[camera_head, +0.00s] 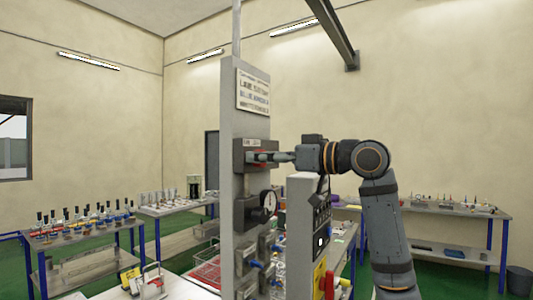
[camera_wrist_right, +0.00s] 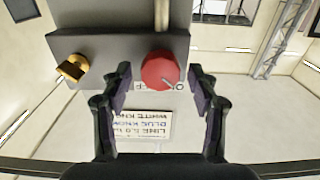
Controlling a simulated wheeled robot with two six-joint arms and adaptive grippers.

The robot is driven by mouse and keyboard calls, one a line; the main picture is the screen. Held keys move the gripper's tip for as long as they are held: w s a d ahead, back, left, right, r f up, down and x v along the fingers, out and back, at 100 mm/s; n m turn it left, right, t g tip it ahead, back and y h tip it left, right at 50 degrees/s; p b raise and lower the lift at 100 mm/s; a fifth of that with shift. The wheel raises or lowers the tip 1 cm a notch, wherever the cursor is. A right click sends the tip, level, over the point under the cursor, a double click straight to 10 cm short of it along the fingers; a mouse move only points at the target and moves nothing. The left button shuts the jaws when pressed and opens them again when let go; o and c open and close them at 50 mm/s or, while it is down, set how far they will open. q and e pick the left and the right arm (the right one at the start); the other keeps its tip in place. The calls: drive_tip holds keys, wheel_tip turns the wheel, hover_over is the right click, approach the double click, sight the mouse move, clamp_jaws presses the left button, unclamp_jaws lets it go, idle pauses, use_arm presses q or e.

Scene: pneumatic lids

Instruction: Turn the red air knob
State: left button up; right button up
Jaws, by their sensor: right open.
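The red air knob (camera_wrist_right: 160,70) is a round red dial with a pale pointer mark, on the face of a grey valve box (camera_wrist_right: 110,42). In the head view the valve box (camera_head: 240,158) sits high on the grey column, and my gripper largely covers the knob. My right gripper (camera_wrist_right: 160,88) is open, with one dark finger on each side of the knob and a gap to each. In the head view my right gripper (camera_head: 268,157) reaches in from the right, level with the box. Whether a fingertip touches the box is unclear. My left gripper is not in view.
A brass fitting (camera_wrist_right: 72,68) projects from the box beside the knob. A lettered sign (camera_head: 253,92) is above the box on the column. A gauge (camera_head: 269,202) and blue-handled valves (camera_head: 256,264) are below. A grey control box (camera_head: 307,225) stands under my right arm.

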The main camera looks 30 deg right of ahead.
drive_tip(key=shift+w, duration=0.1)
drive_tip(key=shift+c, duration=0.9)
drive_tip(key=shift+a, duration=0.1)
drive_tip(key=c, duration=1)
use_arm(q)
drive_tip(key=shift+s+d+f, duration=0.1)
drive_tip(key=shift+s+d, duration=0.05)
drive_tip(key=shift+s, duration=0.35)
